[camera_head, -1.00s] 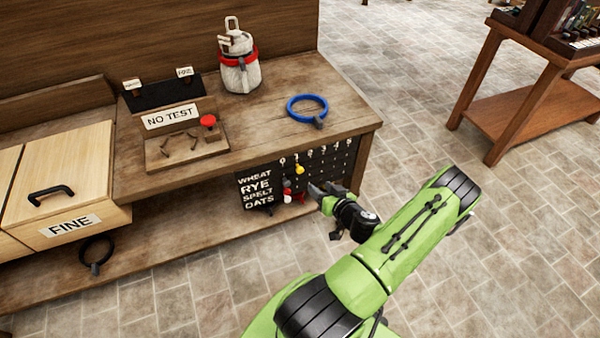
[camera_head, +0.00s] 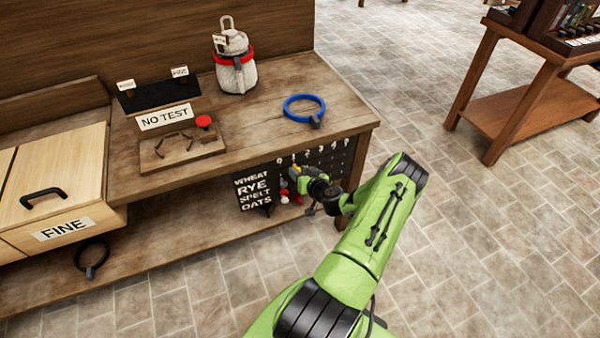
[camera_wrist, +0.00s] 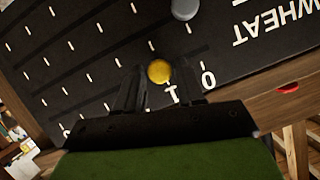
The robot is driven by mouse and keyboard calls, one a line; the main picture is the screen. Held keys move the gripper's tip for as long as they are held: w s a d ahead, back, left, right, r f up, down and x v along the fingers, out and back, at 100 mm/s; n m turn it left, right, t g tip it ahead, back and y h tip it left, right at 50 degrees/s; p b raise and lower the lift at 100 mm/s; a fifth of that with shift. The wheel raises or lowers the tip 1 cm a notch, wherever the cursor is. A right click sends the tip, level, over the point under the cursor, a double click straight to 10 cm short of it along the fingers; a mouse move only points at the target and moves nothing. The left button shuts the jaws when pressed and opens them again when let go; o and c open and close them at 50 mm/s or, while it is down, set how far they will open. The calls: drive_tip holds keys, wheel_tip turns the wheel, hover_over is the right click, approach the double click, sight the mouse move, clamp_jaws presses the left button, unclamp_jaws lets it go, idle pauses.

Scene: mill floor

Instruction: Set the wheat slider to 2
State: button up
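The slider board (camera_head: 325,160) hangs below the counter's front edge, with WHEAT as its top row label. In the wrist view the board (camera_wrist: 100,55) appears upside down. The yellow wheat knob (camera_wrist: 159,71) sits in the row by WHEAT, apparently in line with the 1 mark. My gripper (camera_wrist: 159,85) is open, with one finger on each side of the yellow knob; contact is not clear. In the head view my gripper (camera_head: 300,183) is at the board and covers part of it. A grey knob (camera_wrist: 185,8) sits in a lower row.
A drawer box (camera_head: 60,185) is at left.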

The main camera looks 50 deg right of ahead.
clamp_jaws()
drive_tip(key=s+d+b, duration=0.1)
drive_tip(key=d, duration=0.1)
drive_tip(key=s+d+b, duration=0.1)
drive_tip(key=shift+s+d+f, duration=0.1)
drive_tip(key=shift+s+d, duration=0.05)
drive_tip(key=shift+d, duration=0.25)
drive_tip(key=shift+s+d, duration=0.2)
drive_tip(key=shift+d, duration=0.05)
drive_tip(key=shift+o, duration=1.7)
unclamp_jaws()
